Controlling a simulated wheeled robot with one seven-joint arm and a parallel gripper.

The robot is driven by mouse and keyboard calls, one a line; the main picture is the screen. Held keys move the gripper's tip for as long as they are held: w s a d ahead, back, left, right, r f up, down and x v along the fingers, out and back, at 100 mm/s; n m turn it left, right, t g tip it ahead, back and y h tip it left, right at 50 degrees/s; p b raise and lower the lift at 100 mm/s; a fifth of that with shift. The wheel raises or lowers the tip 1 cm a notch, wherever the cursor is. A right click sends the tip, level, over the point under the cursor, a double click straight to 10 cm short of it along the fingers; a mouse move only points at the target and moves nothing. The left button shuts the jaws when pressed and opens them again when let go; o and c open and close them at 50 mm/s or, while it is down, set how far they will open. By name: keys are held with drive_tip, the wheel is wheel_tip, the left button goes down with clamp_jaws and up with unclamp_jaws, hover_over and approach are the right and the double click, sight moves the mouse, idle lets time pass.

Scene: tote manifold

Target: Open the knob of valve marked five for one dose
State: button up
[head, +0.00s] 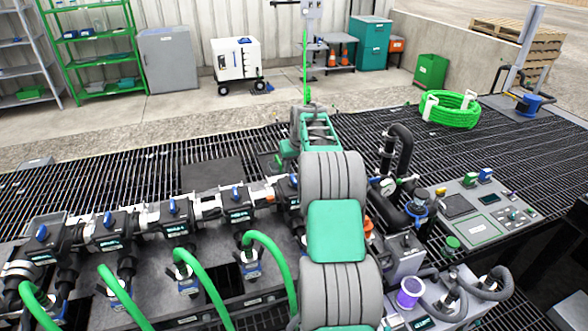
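A row of dark valve bodies with blue knobs runs along the manifold from the left edge to the middle. The blue knobs include the far-left one (41,232), others to its right (108,219), (173,206), (236,193), and a rightmost visible one (293,180) close beside my arm. The labels on the valves are too small to read, so I cannot tell which is marked five. My arm crosses the middle of the view and hides part of the manifold. My gripper's fingers cannot be made out.
Green hoses (205,283) curve down from the lower couplings. A green hose coil (450,108) lies on the open grating (100,165) behind.

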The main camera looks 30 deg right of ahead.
sight(294, 178)
drive_tip(key=x, duration=0.3)
drive_tip(key=d+p+x, duration=0.1)
drive_tip(key=x, duration=0.1)
drive_tip(key=p+x, duration=0.1)
drive_tip(key=x, duration=0.2)
drive_tip(key=shift+w+d+f, duration=0.2)
drive_tip(key=shift+w+f, duration=0.05)
drive_tip(key=shift+c, duration=0.3)
clamp_jaws()
